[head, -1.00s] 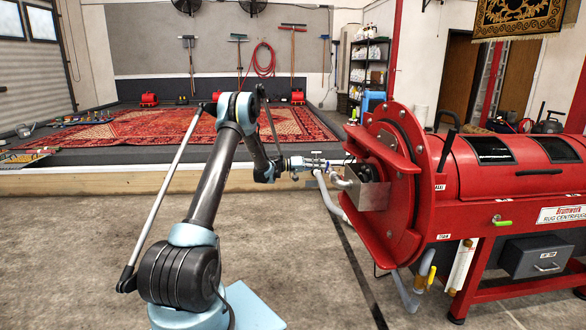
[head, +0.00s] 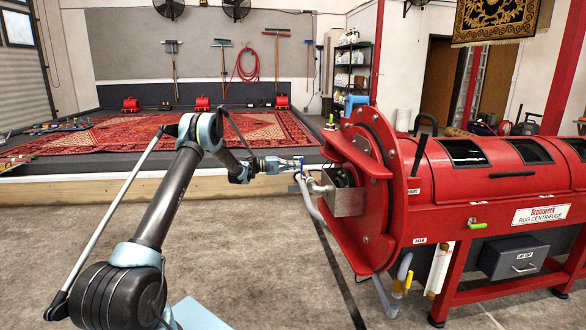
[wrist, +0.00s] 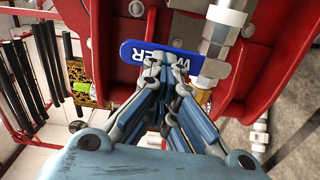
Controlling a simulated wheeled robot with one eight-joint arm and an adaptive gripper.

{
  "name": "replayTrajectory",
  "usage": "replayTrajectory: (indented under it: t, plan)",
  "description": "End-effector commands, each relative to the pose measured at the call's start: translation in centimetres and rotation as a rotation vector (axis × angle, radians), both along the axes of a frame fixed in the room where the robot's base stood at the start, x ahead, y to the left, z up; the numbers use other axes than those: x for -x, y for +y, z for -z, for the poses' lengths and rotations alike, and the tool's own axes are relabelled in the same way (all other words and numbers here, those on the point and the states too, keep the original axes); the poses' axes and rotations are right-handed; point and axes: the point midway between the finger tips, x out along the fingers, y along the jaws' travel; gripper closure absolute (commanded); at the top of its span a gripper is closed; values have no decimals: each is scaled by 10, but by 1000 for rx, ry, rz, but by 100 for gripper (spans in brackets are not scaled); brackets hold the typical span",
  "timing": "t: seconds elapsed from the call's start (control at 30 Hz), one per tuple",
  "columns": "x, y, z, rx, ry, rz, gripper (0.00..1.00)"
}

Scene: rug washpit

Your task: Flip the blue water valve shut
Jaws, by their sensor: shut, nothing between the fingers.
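The blue water valve handle (wrist: 138,50) is a flat lever with white lettering, upside down in the wrist view. It reaches left from the silver pipe fitting (wrist: 216,60) and lies roughly crosswise to it. In the head view the handle (head: 302,164) is a small blue strip by the centrifuge's left end. My gripper (wrist: 165,70) is shut and empty, its fingertips right at the handle's near edge and covering part of it. I cannot tell whether they touch. In the head view my gripper (head: 290,163) points right, toward the handle.
The red rug centrifuge (head: 440,185) fills the right side, with a metal box (head: 345,197) and a grey hose (head: 308,203) near the valve. The concrete floor (head: 240,250) in front is open.

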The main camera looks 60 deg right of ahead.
Motion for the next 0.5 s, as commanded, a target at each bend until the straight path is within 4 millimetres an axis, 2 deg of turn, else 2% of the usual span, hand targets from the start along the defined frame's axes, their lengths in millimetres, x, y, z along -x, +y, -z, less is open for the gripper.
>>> replayTrajectory:
  t: [0.03,0.5]
  plan:
    - [8,-4,0,-13,13,10,100]
    - [4,-6,-1,-55,56,7,100]
